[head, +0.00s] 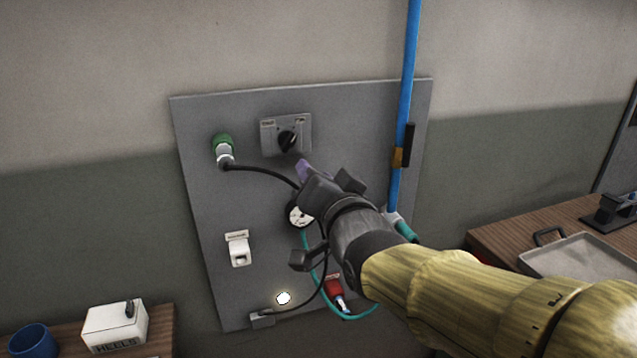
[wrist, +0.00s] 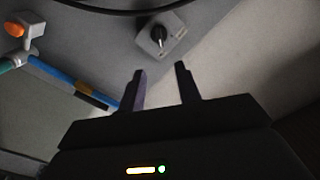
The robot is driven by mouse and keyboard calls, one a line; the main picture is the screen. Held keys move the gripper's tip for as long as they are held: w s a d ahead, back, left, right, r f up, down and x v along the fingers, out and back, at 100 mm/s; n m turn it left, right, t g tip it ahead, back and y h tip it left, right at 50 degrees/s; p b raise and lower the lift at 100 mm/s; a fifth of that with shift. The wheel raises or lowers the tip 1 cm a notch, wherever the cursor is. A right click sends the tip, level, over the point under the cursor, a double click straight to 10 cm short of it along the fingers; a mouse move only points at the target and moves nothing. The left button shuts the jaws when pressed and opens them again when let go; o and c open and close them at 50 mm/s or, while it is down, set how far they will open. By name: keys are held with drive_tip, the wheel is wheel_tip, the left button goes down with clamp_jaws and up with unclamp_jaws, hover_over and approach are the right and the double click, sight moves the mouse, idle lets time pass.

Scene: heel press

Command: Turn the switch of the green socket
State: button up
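The green socket (head: 222,142) is at the upper left of the grey panel, with a plug and a black cable at its lower end. To its right is a grey switch plate with a black rotary knob (head: 287,140). The knob also shows in the wrist view (wrist: 158,35), beyond my fingertips. My gripper (head: 303,170) is just below and right of the knob in the head view. In the wrist view my gripper (wrist: 160,70) has its two dark purple fingers apart, with nothing between them. The fingers look apart from the knob.
The panel (head: 202,200) also carries a white switch (head: 239,248), a round white gauge (head: 298,216), a red connector (head: 335,290) and a lit lamp (head: 284,298). Cables hang across it. A blue pipe (head: 404,100) runs along its right side. Tables stand at both lower sides.

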drive_tip(key=shift+p+v, duration=0.85)
drive_tip(key=shift+v, duration=0.35)
drive_tip(key=d+f+n+g+h+p, duration=0.1)
drive_tip(key=d+f+g+h, duration=0.15)
drive_tip(key=f, duration=0.45)
drive_tip(key=d+f+n+g+h+p, duration=0.1)
drive_tip(key=d+f+g+p, duration=0.1)
drive_tip(key=d+f+g, duration=0.35)
drive_tip(key=s+d+f+n+g+h+p, duration=0.1)
drive_tip(key=s+d+f+g, duration=0.3)
drive_tip(key=s+f, duration=0.5)
wheel_tip(320, 180, down, 3)
drive_tip(key=n+g, duration=0.1)
drive_tip(key=g, duration=0.1)
drive_tip(key=shift+s+g+p, duration=0.3)
drive_tip(key=shift+s+g, duration=0.1)
drive_tip(key=shift+h, duration=0.25)
